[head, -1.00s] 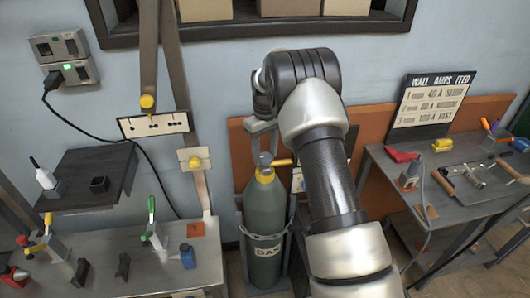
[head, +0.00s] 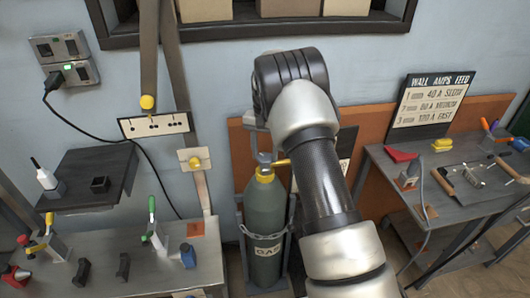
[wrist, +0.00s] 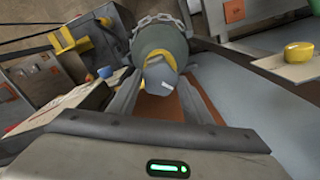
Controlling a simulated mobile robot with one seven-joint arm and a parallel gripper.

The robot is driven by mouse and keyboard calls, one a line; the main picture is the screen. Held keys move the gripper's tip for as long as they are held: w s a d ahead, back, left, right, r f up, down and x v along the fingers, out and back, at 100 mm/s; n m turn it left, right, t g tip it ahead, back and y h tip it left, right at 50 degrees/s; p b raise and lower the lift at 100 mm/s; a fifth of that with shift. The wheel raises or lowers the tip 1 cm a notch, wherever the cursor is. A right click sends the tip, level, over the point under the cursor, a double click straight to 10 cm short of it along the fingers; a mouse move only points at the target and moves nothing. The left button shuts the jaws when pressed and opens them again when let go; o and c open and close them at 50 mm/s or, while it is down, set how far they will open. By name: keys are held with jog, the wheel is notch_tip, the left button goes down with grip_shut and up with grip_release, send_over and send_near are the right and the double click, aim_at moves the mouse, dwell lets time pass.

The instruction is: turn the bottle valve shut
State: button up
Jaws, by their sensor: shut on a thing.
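The dark green gas bottle (head: 263,222) stands upright at the wall, chained in its rack, with a yellow collar (head: 264,176) at its neck. The grey bottle valve (head: 264,158) sits on top. My gripper is above it and mostly hidden behind my arm in the head view. In the wrist view my gripper (wrist: 160,88) has its two fingers on either side of the grey valve (wrist: 161,76), shut on it. The bottle's shoulder (wrist: 158,40) and chain show just beyond. The valve's turn angle cannot be read.
A tool table (head: 440,190) stands at the right. A yellow outlet (head: 284,162) sticks out beside the valve.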

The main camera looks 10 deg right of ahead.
aim_at(265, 156)
jog(key=m, duration=0.4)
jog(key=shift+m, duration=0.3)
jog(key=shift+m+p, duration=0.35)
jog(key=shift+m, duration=1.45)
jog(key=o, duration=1)
jog(key=shift+o, duration=0.2)
notch_tip(265, 156, up, 18)
jog(key=shift+f+p, duration=0.25)
jog(key=shift+p, duration=0.05)
